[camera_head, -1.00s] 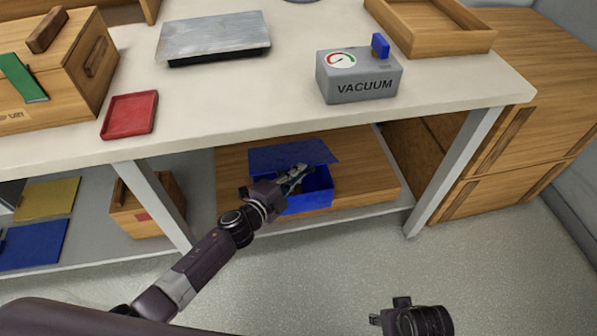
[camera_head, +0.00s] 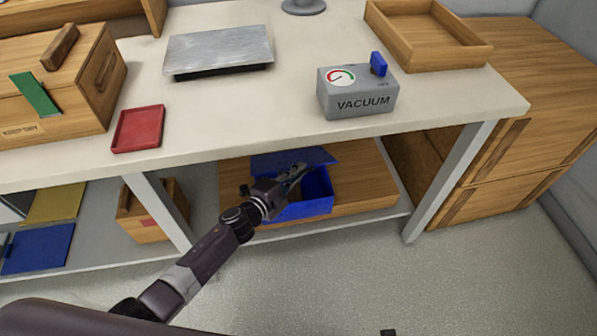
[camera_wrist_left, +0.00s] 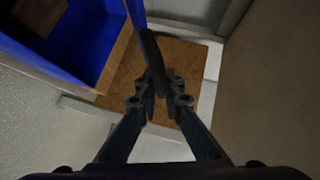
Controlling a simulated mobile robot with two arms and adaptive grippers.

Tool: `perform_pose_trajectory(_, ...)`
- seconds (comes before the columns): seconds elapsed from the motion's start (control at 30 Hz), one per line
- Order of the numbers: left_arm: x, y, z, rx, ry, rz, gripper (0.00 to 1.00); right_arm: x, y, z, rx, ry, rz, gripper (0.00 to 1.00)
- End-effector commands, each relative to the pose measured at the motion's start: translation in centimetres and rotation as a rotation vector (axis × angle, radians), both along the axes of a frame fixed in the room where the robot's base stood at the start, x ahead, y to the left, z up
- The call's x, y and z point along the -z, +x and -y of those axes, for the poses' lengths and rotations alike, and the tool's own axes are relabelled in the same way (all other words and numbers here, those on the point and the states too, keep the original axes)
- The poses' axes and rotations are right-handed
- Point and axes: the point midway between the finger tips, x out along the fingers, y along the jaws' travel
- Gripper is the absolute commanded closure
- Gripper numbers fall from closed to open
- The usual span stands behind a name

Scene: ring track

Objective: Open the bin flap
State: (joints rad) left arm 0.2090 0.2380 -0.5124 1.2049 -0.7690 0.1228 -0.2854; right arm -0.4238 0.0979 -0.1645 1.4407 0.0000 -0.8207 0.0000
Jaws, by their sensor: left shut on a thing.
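The blue bin (camera_head: 306,208) stands on a wooden board on the lower shelf under the table. Its blue flap (camera_head: 318,157) is raised at the back, and part of the bin's inside shows. My left gripper (camera_head: 299,171) is at the flap, above the bin. In the left wrist view my left gripper (camera_wrist_left: 158,88) is shut on a dark bar-like piece (camera_wrist_left: 151,52), beside the flap's blue edge (camera_wrist_left: 137,14). Whether that bar is the flap's handle is hard to tell. My right gripper's fingers are out of view.
The table's front edge (camera_head: 240,148) overhangs the shelf, and a table leg (camera_head: 448,180) stands right of the bin. A small wooden box (camera_head: 140,222) is on the shelf at left. The grey vacuum box (camera_head: 357,92) and red tray (camera_head: 138,129) are on top.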

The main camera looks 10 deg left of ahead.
Motion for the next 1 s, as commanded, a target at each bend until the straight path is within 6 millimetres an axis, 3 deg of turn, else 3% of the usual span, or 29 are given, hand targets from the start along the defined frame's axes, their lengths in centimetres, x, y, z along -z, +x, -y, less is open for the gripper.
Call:
perform_pose_trajectory(0.63,-0.29,0.2,-0.08,0.0,-0.001,0.002,1.0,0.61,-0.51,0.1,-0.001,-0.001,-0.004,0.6)
perform_pose_trajectory(0.67,-0.29,0.2,-0.08,0.0,-0.001,0.002,0.91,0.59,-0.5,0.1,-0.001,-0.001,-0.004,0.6)
perform_pose_trajectory(0.8,-0.26,0.18,-0.08,0.0,0.0,0.001,0.75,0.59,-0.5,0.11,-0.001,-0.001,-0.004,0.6)
perform_pose_trajectory(1.0,-0.22,0.19,-0.11,-0.001,0.0,0.0,0.75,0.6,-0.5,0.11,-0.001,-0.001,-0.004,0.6)
